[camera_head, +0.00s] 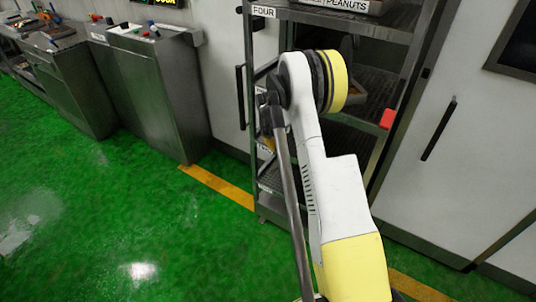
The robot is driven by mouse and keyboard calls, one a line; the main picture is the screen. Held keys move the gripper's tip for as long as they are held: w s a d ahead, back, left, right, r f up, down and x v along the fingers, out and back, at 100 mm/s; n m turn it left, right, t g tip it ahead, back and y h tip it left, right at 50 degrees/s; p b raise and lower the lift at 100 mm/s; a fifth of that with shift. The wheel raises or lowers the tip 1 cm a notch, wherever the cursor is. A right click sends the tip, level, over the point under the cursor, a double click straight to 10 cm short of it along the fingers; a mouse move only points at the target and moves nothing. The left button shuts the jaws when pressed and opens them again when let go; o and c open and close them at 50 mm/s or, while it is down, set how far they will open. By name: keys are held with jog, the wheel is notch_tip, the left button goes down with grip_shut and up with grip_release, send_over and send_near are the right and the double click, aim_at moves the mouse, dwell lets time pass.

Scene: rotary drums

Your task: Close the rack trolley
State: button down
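The rack trolley (270,196) is a tall dark metal frame with several shelves, standing against the white wall units. Its top shelf carries a label reading "FOUR" and a tray (343,6) labelled "PEANUTS". A red piece (387,118) shows on its right side. My white and yellow arm rises in front of the trolley and covers much of its middle shelves. My gripper cannot be made out; the arm's far end is hidden behind its yellow joint. I cannot tell whether the gripper touches the trolley.
White doors with black handles stand left and right of the trolley, one handle (438,128) at right. Steel cabinets (160,90) with coloured buttons line the left back. The green floor (110,220) is clear at left, with a yellow line (215,187) near the trolley.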

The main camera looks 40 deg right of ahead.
jog(key=w+d+f+b, duration=0.2)
jog(key=d+f+b, duration=0.3)
jog(key=f, duration=0.4)
jog(key=shift+w+d+f, duration=0.15)
jog(key=shift+d+f, duration=0.05)
jog(key=shift+d, duration=0.3)
